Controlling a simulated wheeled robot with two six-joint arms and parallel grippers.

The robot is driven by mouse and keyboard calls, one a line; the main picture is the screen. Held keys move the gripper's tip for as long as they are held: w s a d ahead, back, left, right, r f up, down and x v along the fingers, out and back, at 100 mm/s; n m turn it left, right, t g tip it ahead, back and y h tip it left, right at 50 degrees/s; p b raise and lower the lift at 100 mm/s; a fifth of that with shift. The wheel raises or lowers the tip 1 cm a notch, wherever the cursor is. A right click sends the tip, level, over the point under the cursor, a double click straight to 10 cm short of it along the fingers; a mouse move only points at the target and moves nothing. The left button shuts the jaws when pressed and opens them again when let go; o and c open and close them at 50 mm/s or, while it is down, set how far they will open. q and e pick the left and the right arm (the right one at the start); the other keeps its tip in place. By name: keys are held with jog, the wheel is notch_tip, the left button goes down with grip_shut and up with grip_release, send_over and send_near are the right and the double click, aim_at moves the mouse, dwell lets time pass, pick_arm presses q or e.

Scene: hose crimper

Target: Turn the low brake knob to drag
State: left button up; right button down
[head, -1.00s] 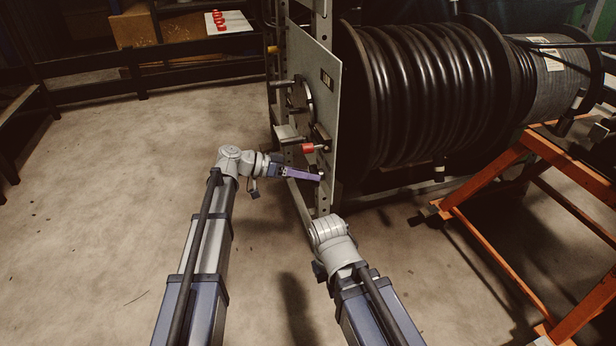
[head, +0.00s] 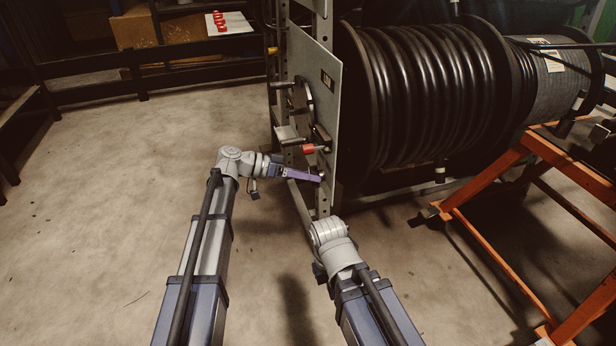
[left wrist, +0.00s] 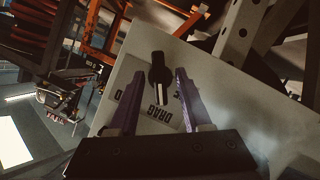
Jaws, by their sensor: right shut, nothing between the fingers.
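The low brake knob (left wrist: 160,74) is black with a white pointer strip, on a pale panel in the left wrist view. The strip points down the picture, towards the lettering DRAG (left wrist: 168,118); another label to its left is partly hidden by a finger. My left gripper (left wrist: 162,88) is open, its purple fingers on either side of the knob, with visible gaps. I cannot tell how deep the knob sits between them. In the head view the left gripper (head: 321,178) reaches the panel's lower edge (head: 331,165). My right arm's wrist shows below it; its fingers are hidden.
A red-ended handle (head: 308,148) and a round hub (head: 302,97) stick out of the panel above the left gripper. A large black hose reel (head: 430,100) stands behind the panel. An orange frame (head: 500,170) is at the right. The floor at left is clear.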

pick_arm(q)
jog(key=p+v, duration=0.2)
jog(key=v, duration=0.5)
jog(key=shift+a, duration=0.35)
jog(key=shift+r, duration=0.15)
